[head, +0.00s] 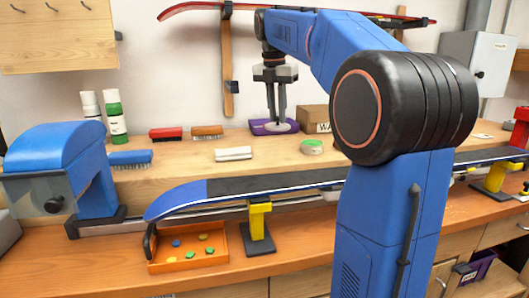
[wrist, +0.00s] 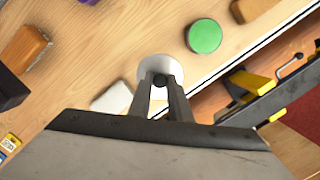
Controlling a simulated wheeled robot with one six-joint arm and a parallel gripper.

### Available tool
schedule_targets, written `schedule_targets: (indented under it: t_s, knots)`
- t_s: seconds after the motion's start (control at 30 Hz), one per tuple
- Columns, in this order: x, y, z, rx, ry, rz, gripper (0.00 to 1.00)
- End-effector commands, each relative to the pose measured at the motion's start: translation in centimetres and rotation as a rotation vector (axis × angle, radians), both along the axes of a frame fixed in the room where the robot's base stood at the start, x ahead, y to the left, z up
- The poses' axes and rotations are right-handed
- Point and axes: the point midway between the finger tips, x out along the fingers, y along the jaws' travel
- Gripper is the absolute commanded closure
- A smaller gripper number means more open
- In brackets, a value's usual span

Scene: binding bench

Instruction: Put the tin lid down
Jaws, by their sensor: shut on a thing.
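My gripper (head: 276,118) points straight down, shut on the dark knob of the pale round tin lid (head: 277,128). In the wrist view the lid (wrist: 152,68) is a white disc, level-looking, partly hidden behind the fingers (wrist: 161,82). In the head view it overlaps the purple tray (head: 257,127). It appears to hang above the wooden upper shelf, but the gap is hard to judge. A round green-topped tin (head: 312,147) stands to the right of the lid; it also shows in the wrist view (wrist: 204,36).
A white block (head: 233,154) lies close by, left of the lid. Brushes (head: 207,132) and bottles (head: 116,122) stand farther left, a cardboard box (head: 314,119) behind. Bare shelf (head: 185,165) lies left of the block.

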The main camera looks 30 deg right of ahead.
Motion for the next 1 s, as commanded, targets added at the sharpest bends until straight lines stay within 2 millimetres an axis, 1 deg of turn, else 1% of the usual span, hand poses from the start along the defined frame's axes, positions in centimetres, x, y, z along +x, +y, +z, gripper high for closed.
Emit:
schedule_targets:
  t_s: [0.1,0.23,0.3,0.53,0.73,0.83,1.0]
  knots:
    - [-0.1,0.0,-2.0,0.001,0.003,0.000,1.00]
    - [-0.1,0.0,-4.0,0.001,0.003,0.000,1.00]
    - [-0.1,0.0,-4.7,0.001,0.000,0.000,1.00]
    - [0.0,0.0,-6.1,0.000,0.001,0.000,1.00]
    - [-0.1,0.0,-8.8,0.001,0.003,0.000,1.00]
    - [0.0,0.0,-9.4,0.000,0.000,0.000,1.00]
    - [0.0,0.0,-9.4,0.000,0.000,0.000,1.00]
